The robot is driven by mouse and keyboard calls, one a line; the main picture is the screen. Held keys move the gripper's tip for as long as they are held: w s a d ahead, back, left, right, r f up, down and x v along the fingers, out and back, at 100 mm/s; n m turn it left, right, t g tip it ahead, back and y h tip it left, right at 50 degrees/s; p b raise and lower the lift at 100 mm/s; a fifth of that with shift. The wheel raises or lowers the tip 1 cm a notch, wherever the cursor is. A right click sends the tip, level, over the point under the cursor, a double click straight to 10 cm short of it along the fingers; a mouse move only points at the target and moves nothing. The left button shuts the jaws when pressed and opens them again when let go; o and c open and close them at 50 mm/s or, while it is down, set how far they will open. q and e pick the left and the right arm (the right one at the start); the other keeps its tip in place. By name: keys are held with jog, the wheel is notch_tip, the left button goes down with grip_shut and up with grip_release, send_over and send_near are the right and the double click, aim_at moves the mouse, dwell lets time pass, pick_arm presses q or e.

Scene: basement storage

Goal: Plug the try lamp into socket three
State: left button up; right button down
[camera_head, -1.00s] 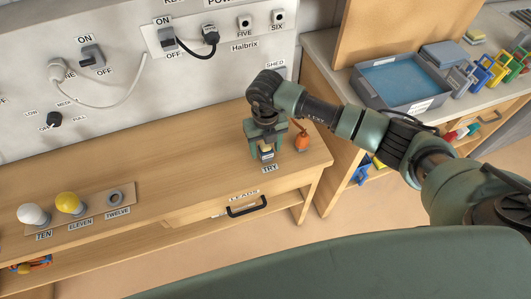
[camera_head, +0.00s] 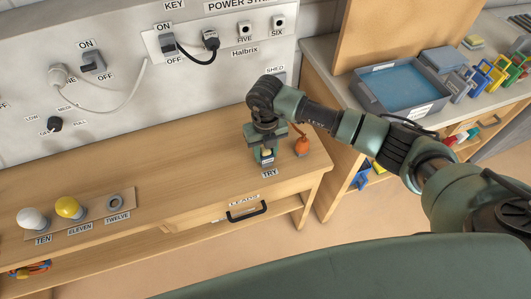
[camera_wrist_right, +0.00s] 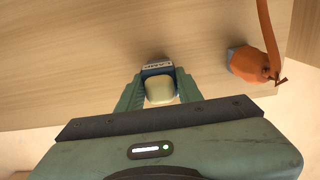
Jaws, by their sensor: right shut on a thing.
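My right gripper (camera_head: 265,158) points down at the right end of the wooden bench, just behind the TRY label. In the right wrist view its two fingers (camera_wrist_right: 158,92) are shut on a small cream block with a dark blue, lettered end, taken as the try lamp (camera_wrist_right: 160,90). The block sits low, close to the bench top; whether it touches is unclear. In the head view the fingers mostly hide the lamp (camera_head: 267,153). Sockets FIVE (camera_head: 244,30) and SIX (camera_head: 278,22) on the power strip are empty. No label reading three is legible. My left gripper is out of view.
An orange object (camera_head: 302,146) with a cord stands right of the gripper; it also shows in the wrist view (camera_wrist_right: 254,64). A black plug (camera_head: 210,42) sits in the strip. White and yellow bulbs (camera_head: 68,207) stand at left. The bench middle is clear.

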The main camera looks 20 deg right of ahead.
jog(key=shift+r+p, duration=0.3)
jog(key=shift+r, duration=0.15)
jog(key=shift+r+p, duration=0.9)
jog(key=shift+r, duration=0.4)
